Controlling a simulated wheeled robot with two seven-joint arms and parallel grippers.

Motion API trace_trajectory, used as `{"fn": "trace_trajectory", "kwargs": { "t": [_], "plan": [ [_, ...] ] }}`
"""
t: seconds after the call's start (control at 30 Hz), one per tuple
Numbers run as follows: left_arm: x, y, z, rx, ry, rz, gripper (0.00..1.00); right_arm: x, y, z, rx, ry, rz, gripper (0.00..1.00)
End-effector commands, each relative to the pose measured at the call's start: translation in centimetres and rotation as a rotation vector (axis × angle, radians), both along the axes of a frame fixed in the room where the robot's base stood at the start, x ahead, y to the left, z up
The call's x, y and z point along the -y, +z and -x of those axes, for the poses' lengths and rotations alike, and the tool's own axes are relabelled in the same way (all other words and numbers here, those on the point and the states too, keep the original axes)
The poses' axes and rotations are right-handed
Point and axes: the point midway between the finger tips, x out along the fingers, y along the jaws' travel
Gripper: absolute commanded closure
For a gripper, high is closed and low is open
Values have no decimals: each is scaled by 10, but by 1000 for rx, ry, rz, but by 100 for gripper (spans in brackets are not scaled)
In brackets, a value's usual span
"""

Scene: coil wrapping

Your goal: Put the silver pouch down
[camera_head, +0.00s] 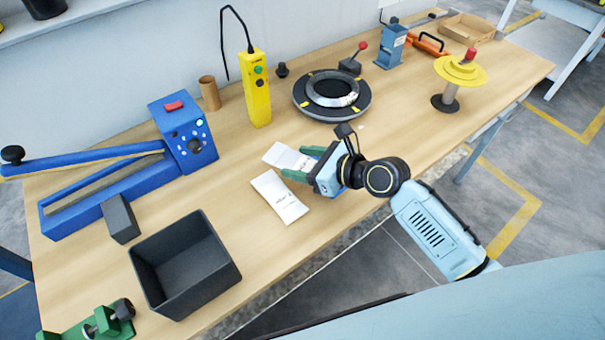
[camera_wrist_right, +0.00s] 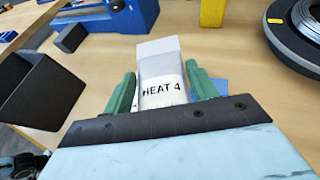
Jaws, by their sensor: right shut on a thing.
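My right gripper (camera_head: 310,165) has its green fingers closed on a silver-white pouch (camera_head: 284,156). In the right wrist view the pouch (camera_wrist_right: 160,68) sticks out between the fingertips (camera_wrist_right: 160,90) and its white label reads "HEAT 4". It is over the table; I cannot tell if it touches the wood. A second pale pouch (camera_head: 280,197) with small print lies flat on the table, nearer the front edge. My left gripper is not in view.
A black open bin (camera_head: 228,262) stands at the front left, beside a blue sealer (camera_head: 185,135) with a long arm. A dark turntable with a metal coil (camera_head: 332,92) and a yellow controller (camera_head: 256,90) are behind. A yellow spool (camera_head: 460,70) stands right. Bare wood (camera_head: 400,120) lies right of the coil.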

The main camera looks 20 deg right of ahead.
Motion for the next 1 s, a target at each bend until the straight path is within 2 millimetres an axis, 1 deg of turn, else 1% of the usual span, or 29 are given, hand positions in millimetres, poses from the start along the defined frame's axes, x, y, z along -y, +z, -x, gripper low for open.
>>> {"fn": "trace_trajectory", "kwargs": {
  "t": [0.2,0.23,0.3,0.5,0.9,1.0],
  "plan": [
    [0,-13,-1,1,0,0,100,1,-31,0,-3,0,1,65],
    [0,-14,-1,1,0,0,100,1,-34,0,-2,0,1,65],
    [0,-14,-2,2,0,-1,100,1,-36,0,-1,-1,0,65],
    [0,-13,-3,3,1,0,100,0,-34,0,0,-1,0,65],
    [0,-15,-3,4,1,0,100,0,-46,0,-1,-2,-1,65],
    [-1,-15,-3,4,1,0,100,0,-46,0,-1,-2,-1,65]
  ]
}}
